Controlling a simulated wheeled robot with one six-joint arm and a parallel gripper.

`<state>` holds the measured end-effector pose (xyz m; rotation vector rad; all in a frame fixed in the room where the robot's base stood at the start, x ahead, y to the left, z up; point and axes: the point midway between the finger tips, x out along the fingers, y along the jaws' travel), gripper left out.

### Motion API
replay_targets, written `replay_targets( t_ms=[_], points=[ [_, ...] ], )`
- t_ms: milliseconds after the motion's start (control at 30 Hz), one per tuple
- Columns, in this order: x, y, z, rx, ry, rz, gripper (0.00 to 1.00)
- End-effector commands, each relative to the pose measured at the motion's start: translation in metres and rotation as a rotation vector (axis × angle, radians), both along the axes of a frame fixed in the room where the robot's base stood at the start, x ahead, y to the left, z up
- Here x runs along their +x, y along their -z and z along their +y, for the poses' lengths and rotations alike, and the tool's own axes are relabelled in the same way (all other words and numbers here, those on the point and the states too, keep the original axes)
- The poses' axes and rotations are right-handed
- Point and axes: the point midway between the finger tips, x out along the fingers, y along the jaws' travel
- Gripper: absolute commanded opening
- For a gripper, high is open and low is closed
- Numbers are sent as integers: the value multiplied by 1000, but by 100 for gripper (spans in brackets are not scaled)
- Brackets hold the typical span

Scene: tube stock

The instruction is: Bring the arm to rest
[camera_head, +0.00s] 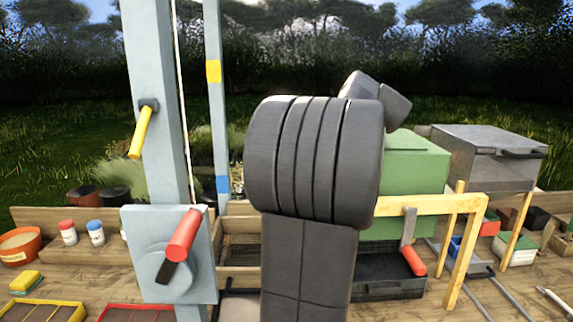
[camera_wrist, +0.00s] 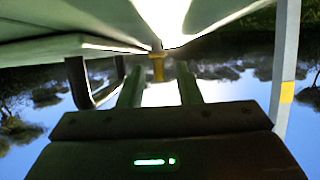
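My dark grey arm stands upright in the middle of the head view, with a thick ribbed joint at its top and smaller links behind it at the upper right. My gripper is not visible in the head view. In the wrist view my gripper (camera_wrist: 159,88) shows as a dark body with green lights and two fingers standing apart. Nothing is visibly held between them. A small yellow part (camera_wrist: 157,66) shows beyond the fingertips; its distance is unclear. The wrist view appears inverted, with sky low in the picture and pale green surfaces above.
A blue-grey post (camera_head: 160,80) with a red-handled crank (camera_head: 183,236) stands left of my arm. Right are a green box (camera_head: 415,163), a grey metal box (camera_head: 488,155) and a yellow wooden frame (camera_head: 425,204). White jars (camera_head: 68,235) and an orange pot (camera_head: 19,245) stand on the left.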

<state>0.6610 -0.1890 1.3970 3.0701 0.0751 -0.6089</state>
Motion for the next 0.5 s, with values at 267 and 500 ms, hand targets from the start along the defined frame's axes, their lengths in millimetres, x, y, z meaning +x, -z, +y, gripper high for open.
replay_targets(
  t_ms=[267, 500],
  points=[
    [-1, 0, 0, 0, 4, 0, 31],
    [-11, -4, -1, -1, 2, -2, 31]
  ],
)
